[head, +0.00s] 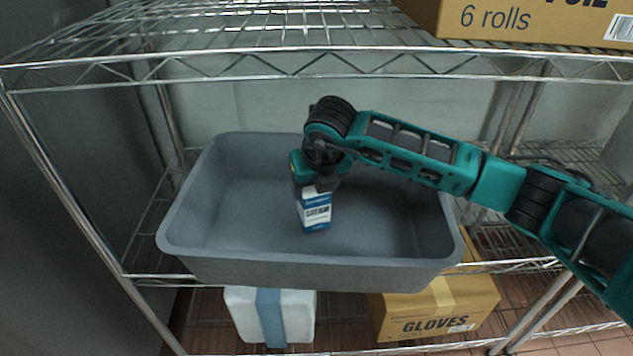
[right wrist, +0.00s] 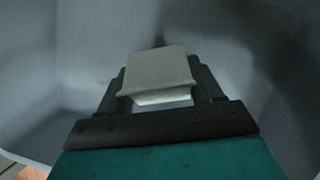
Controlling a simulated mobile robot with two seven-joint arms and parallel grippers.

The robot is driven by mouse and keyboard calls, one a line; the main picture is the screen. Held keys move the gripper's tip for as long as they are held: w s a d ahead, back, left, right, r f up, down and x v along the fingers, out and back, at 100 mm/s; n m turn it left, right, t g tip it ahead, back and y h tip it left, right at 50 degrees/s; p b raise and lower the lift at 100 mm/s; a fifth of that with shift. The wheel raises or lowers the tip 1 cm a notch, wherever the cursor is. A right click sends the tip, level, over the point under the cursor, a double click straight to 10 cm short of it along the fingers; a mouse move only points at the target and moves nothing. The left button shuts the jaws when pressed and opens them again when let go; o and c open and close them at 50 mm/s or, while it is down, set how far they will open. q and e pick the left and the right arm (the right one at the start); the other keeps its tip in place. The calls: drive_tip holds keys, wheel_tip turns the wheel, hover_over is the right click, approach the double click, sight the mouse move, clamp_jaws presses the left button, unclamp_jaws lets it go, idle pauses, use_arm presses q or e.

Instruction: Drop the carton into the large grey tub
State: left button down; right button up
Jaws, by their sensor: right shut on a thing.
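The carton (head: 315,213) is a small white and blue box, held upright with its lower part showing below my right gripper (head: 318,188). The right gripper is shut on it and points down over the inside of the large grey tub (head: 310,271). In the right wrist view the carton (right wrist: 158,75) sits between the two fingers, with the grey tub walls (right wrist: 85,60) around it. I cannot tell whether the carton's bottom touches the tub floor. The tub stands on a wire shelf and looks empty otherwise. My left gripper is not in view.
An upper wire shelf (head: 240,66) runs above the tub, with a cardboard box marked 6 rolls (head: 530,22) at its right. On the shelf below are a white box with a blue band (head: 240,312) and a gloves box (head: 437,312). A metal post (head: 75,190) stands left.

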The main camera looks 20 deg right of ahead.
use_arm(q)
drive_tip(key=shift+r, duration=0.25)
use_arm(e)
drive_tip(key=shift+r, duration=0.1)
drive_tip(key=shift+f+b, duration=0.55)
drive_tip(key=shift+f, duration=0.1)
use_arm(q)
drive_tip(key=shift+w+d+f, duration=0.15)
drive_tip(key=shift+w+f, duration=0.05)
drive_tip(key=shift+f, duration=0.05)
use_arm(e)
drive_tip(key=o, duration=1.5)
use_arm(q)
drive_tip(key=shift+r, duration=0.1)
